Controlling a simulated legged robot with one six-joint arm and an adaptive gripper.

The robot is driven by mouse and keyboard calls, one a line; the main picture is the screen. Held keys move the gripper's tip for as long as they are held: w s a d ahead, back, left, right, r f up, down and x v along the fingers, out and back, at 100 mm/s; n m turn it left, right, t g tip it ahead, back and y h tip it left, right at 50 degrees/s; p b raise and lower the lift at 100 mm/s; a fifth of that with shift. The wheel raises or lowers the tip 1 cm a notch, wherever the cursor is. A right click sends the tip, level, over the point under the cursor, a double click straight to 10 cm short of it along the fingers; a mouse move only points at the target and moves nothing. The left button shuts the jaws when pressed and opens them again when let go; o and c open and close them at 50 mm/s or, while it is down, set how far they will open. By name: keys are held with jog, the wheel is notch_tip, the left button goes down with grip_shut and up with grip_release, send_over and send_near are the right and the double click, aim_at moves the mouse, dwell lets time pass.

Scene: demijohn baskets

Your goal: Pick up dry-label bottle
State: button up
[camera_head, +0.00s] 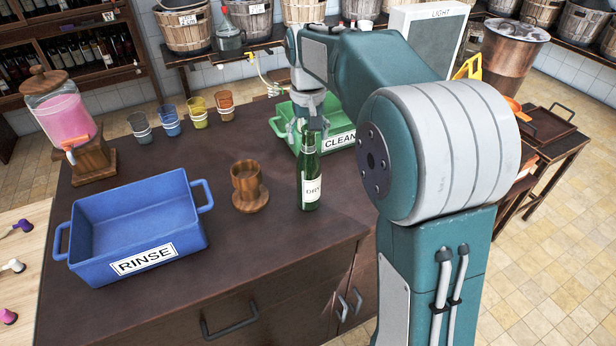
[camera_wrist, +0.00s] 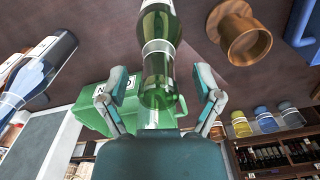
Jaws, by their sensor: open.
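The green bottle (camera_head: 311,188) stands upright on the dark counter, with a white label reading "DRY" and a silvery band on its neck. My gripper (camera_head: 308,128) is above and behind it, close to its top in the head view. In the wrist view the bottle (camera_wrist: 160,68) lies between my two spread fingers (camera_wrist: 160,90), with a visible gap on each side. My gripper is open and holds nothing. How far the neck reaches between the fingers in depth is hard to tell.
The green "CLEAN" tub (camera_head: 340,140) is behind the bottle. A wooden cup on a base (camera_head: 248,185) and the blue "RINSE" tub (camera_head: 140,220) stand left. Coloured cups (camera_head: 197,112) line the back. The wrist view shows another bottle (camera_wrist: 38,65) at left.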

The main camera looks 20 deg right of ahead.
jog(key=shift+f, duration=0.75)
grip_shut()
jog(key=shift+r, duration=0.15)
jog(key=shift+r, duration=0.3)
notch_tip(320, 180, up, 3)
jog(key=shift+s+f, duration=0.1)
jog(key=shift+f, duration=0.05)
jog(key=s+d+r, duration=0.1)
jog(key=s+r, duration=0.8)
jog(key=s, duration=0.4)
jog(key=shift+s+r, duration=0.3)
jog(key=shift+s, duration=0.1)
jog(key=shift+d, duration=0.1)
